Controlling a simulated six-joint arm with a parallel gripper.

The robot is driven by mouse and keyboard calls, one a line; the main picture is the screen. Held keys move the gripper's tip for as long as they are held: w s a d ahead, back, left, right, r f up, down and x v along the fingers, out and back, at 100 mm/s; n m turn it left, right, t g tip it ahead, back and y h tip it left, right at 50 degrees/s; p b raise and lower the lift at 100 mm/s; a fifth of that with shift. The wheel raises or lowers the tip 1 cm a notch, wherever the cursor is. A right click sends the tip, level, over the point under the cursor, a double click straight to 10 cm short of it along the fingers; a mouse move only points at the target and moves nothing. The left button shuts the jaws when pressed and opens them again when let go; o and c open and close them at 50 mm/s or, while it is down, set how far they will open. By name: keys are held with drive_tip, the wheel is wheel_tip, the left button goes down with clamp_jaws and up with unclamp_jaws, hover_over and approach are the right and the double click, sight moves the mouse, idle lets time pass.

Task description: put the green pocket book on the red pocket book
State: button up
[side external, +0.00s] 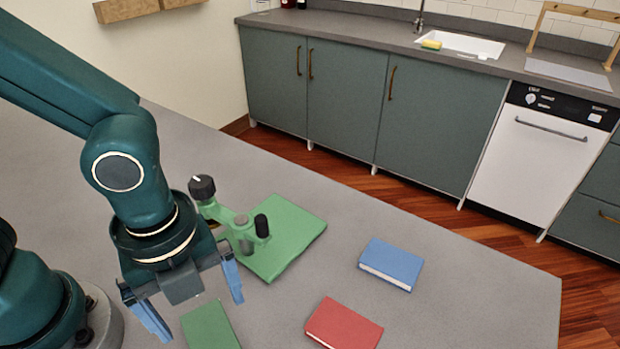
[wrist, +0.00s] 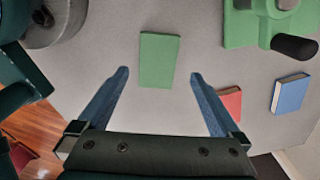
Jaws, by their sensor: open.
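The green pocket book (side external: 210,327) lies flat on the grey table at the bottom of the side external view, cut off by the frame edge. It also shows in the wrist view (wrist: 159,60), ahead of and between the fingertips. The red pocket book (side external: 343,324) lies flat to its right with nothing on it; in the wrist view the red book (wrist: 231,104) is partly hidden behind the right finger. My gripper (side external: 196,312) is open and empty above the table, to the left of the green book in the side view; its blue fingers (wrist: 158,73) are spread wide.
A blue book (side external: 391,264) lies behind and right of the red one. A green device with black knobs (side external: 282,238) stands on the table behind the green book. The table between the books is clear. A kitchen counter (side external: 390,36) is beyond the table.

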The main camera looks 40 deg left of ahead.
sight(210, 335)
drive_tip(key=shift+s+f, duration=0.25)
drive_tip(key=shift+f, duration=2.4)
drive_tip(key=c, duration=1.5)
drive_tip(key=shift+r, duration=0.1)
drive_tip(key=shift+d+r, duration=0.1)
